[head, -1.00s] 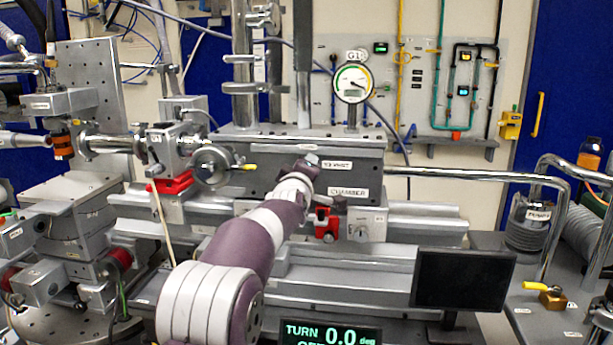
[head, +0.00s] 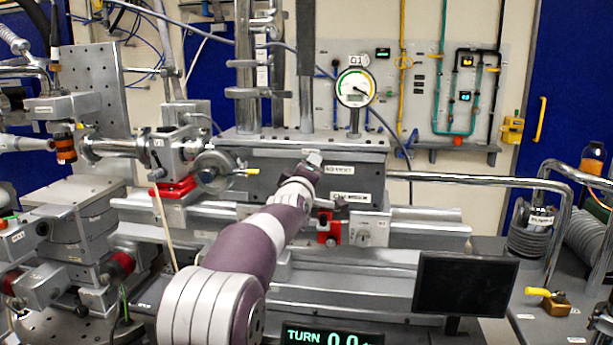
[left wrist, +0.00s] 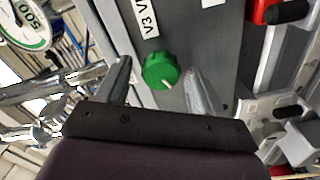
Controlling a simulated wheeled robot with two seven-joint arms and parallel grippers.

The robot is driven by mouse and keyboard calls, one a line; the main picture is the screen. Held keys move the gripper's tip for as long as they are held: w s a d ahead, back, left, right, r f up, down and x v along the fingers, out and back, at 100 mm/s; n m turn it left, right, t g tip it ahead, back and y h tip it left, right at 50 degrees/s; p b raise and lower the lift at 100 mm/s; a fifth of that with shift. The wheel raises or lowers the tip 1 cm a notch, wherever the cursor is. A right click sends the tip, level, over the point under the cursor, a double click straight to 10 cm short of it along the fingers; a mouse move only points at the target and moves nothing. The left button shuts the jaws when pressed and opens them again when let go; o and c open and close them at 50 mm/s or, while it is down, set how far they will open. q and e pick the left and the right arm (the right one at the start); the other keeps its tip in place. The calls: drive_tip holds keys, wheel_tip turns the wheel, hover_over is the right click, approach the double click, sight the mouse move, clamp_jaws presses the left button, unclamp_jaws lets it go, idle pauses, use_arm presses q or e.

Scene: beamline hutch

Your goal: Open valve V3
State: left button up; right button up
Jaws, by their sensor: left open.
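The V3 valve knob (left wrist: 161,71) is round and green with a pale pointer mark, on the chamber's dark grey face beside a white label (left wrist: 146,18) starting "V3 V". In the left wrist view my left gripper (left wrist: 158,68) is open, one finger on each side of the knob. I cannot tell whether either finger touches it. In the head view the gripper (head: 312,162) is at the chamber (head: 260,178) front and hides the knob. A display (head: 331,336) below reads TURN 0.0, partly cut off. My right gripper is not in view.
A round gauge (head: 355,87) stands on the chamber top. A handwheel valve (head: 214,170) is to the left. Red clamp parts (head: 327,228) and a small switch box (head: 369,229) sit below the gripper. A dark monitor (head: 466,285) stands at the front right.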

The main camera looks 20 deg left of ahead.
use_arm(q)
drive_tip(key=b+v, duration=0.3)
drive_tip(key=v, duration=0.9)
drive_tip(key=shift+s, duration=0.35)
